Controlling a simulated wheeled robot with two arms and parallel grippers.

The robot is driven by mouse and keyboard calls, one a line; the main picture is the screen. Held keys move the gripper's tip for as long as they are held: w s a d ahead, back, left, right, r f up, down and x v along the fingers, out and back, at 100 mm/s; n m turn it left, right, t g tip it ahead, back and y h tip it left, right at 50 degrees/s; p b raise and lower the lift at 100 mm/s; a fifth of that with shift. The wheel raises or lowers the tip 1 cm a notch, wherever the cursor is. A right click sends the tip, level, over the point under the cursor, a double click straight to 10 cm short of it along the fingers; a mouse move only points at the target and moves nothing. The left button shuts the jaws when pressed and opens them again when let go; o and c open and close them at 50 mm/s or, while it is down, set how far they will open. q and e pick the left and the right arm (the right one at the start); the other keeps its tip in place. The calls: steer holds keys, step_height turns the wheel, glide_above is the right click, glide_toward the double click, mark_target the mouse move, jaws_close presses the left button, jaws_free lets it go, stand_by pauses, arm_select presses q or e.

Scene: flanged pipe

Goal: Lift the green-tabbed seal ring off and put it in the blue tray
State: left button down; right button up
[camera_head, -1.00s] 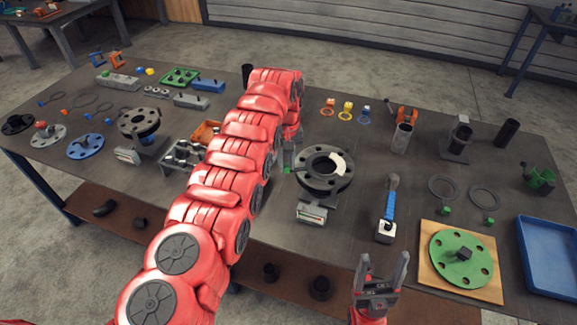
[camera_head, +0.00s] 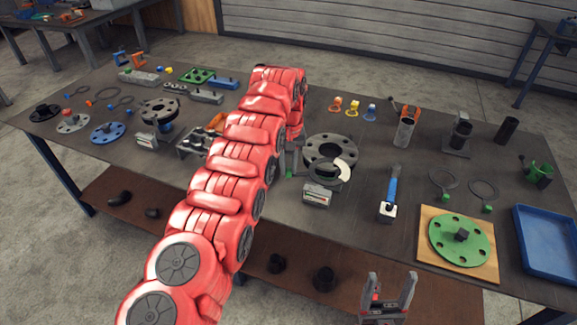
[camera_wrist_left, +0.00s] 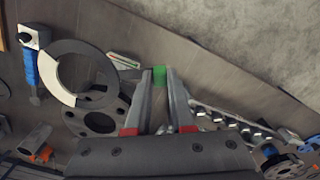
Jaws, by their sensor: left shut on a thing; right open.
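My left gripper (camera_wrist_left: 159,85) is shut on a green tab (camera_wrist_left: 159,75), which also shows as a small green patch beside the red arm in the head view (camera_head: 289,160). A flat ring, dark with a pale section (camera_wrist_left: 52,78), lies beside the tab and overlaps the dark bolted flange (camera_wrist_left: 97,118). In the head view the ring (camera_head: 346,172) shows in front of the flange (camera_head: 330,143), apparently off its face. The join between ring and tab is hard to see. My right gripper (camera_head: 389,292) is open and empty at the front edge. The blue tray (camera_head: 548,268) is empty at the far right.
A green disc (camera_head: 445,247) on a wooden board and a blue-handled hammer (camera_head: 391,187) lie between the flange and tray. Two thin rings with green tabs (camera_head: 443,180) (camera_head: 484,190) lie behind the board. A labelled block (camera_head: 316,195) stands before the flange.

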arm_select(q)
steer(key=shift+w+r+p, duration=0.1)
steer(key=shift+r+p, duration=0.65)
steer(key=shift+r, duration=0.15)
steer(key=shift+r+p, duration=1.35)
steer(key=shift+r, duration=0.1)
steer(key=shift+f, duration=0.1)
